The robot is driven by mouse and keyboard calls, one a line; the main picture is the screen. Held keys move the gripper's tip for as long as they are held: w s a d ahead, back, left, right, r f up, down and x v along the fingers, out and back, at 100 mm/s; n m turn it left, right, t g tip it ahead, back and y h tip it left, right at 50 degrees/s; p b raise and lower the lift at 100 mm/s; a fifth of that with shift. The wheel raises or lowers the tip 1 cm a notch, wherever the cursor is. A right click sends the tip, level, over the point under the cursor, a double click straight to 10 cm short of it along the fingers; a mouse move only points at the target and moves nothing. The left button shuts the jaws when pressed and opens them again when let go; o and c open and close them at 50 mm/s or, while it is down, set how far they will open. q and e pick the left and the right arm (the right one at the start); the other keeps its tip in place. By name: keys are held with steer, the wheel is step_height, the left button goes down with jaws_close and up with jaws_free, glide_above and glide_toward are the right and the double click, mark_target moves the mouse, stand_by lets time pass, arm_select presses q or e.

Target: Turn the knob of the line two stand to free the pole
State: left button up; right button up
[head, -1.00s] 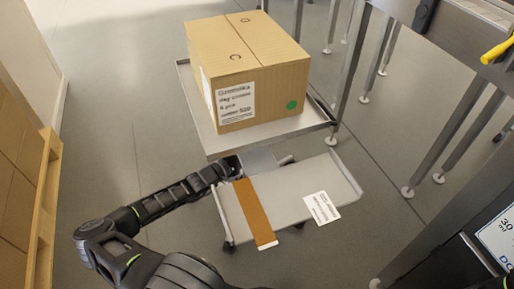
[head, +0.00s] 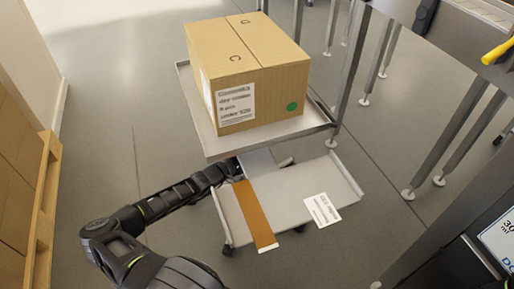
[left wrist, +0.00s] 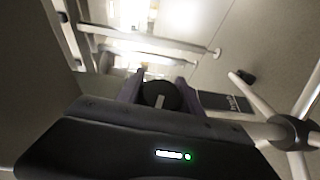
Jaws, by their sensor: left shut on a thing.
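The knob (left wrist: 158,97) is round and black with a pale mark, and it shows in the left wrist view. My left gripper (left wrist: 157,92) has its two purple fingers on either side of the knob and is shut on it. A dark label with pale, unreadable lettering (left wrist: 225,102) is just right of the knob. In the head view my left arm reaches under the near edge of the stand's tray (head: 255,143); the gripper's fingers and the knob are hidden there. My right gripper is in neither current view.
A cardboard box (head: 250,75) sits on the tray. A low grey platform (head: 290,195) with an orange strip and a white label is in front. A wooden pallet (head: 42,200) is at left. Metal table legs (head: 455,130) stand at right. Pale legs meet a dark hub (left wrist: 290,132).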

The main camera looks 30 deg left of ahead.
arm_select(q)
steer(key=c, duration=0.4)
steer(key=t, duration=0.1)
steer(key=n+t+b, duration=0.1)
steer(key=shift+r+t+h, duration=0.3)
steer(key=o, duration=1.4)
steer(key=shift+c, duration=0.2)
steer(key=p+v, duration=0.1)
steer(key=v, duration=0.7)
steer(key=shift+p, duration=0.4)
